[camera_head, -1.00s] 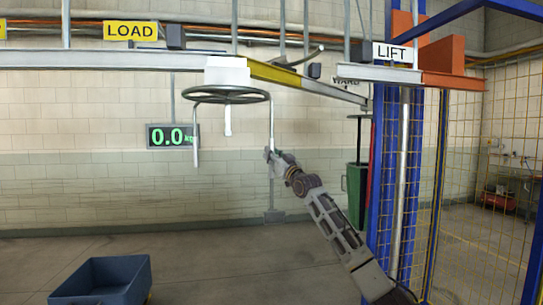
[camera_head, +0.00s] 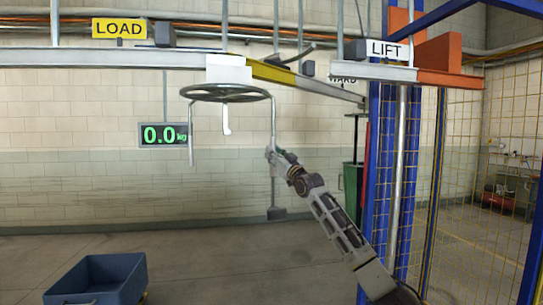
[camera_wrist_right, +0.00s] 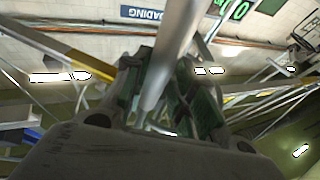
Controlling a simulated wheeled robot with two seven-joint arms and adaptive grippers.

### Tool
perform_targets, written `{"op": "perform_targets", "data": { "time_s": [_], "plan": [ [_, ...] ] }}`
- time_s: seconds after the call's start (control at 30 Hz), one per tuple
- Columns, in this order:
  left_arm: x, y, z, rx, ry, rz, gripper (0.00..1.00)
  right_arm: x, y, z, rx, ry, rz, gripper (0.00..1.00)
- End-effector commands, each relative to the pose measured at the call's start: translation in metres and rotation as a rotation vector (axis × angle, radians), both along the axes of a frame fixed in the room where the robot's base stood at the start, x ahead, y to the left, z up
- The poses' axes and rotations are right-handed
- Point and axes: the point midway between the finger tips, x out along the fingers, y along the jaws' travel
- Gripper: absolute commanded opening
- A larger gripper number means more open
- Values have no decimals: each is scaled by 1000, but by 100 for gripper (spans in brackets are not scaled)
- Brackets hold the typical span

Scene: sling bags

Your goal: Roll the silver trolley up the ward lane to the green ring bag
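A pale silver-white trolley block (camera_head: 229,69) sits on the overhead rail, by the start of its yellow section. My right gripper (camera_head: 271,155) is at the right-hand vertical rod (camera_head: 273,125). In the right wrist view its fingers (camera_wrist_right: 165,105) lie on both sides of the pale rod (camera_wrist_right: 172,50) and appear closed around it. My left gripper is out of view.
A blue lift frame (camera_head: 378,180) with a LIFT sign (camera_head: 388,49) stands right. A blue tub (camera_head: 100,280) is on the floor. The scale display (camera_head: 164,135) reads 0.0.

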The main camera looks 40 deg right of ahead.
Motion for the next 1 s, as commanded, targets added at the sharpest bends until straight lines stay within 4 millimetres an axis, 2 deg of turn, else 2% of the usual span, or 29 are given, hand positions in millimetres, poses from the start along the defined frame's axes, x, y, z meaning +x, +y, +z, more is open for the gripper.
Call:
{"op": "perform_targets", "data": {
  "time_s": [0.03,0.1,1.0],
  "plan": [
    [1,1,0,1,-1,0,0,0,1,1,-2,-3,1,36],
    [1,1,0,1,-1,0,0,0,2,1,-2,-3,3,42],
    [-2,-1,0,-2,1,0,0,-4,4,0,-2,-3,5,42]
  ]
}}
